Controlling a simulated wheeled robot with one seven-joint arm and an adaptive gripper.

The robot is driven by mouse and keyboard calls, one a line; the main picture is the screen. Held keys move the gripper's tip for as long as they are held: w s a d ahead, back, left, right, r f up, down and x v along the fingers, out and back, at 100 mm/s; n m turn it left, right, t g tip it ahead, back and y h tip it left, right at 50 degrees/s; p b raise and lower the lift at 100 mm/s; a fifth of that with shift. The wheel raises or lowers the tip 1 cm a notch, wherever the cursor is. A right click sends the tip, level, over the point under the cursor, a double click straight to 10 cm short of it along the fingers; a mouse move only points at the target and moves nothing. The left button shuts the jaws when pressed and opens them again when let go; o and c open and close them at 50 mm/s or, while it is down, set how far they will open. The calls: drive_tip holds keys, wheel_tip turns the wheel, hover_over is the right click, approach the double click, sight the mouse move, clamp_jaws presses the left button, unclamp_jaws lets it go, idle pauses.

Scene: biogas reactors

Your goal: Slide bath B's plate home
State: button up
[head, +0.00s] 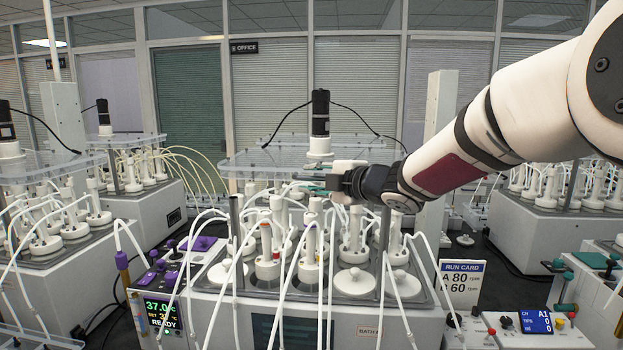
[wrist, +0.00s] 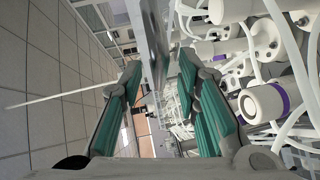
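The central bath (head: 345,322) has a label reading "BATH"; its letter is too small to read surely. A clear plate (head: 265,158) with a black stirrer motor (head: 320,112) on it spans above its white-capped bottles. My gripper (head: 308,180) is at the plate's front side, close to its height, with its fingers pointing left. In the wrist view my gripper (wrist: 160,78) has its teal fingers spread apart. A thin grey slab, possibly the plate edge-on, shows beyond and between the fingertips. I cannot tell whether they touch it.
White tubes arch over the bottles (head: 268,255) and hang down the front. A purple-trimmed control box (head: 165,312) reads 37.0. A run card (head: 461,283) reads A 80, B 60. Other reactor baths (head: 60,265) stand left and right. Bottles (wrist: 262,102) lie close beside the gripper.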

drive_tip(key=shift+w+a, duration=0.3)
drive_tip(key=shift+a, duration=0.05)
clamp_jaws()
drive_tip(key=s+p, duration=0.1)
drive_tip(key=s, duration=1.2)
drive_tip(key=shift+s+a+f, duration=0.15)
drive_tip(key=shift+s+a, duration=0.15)
drive_tip(key=shift+s, duration=0.1)
unclamp_jaws()
drive_tip(key=shift+s, duration=0.1)
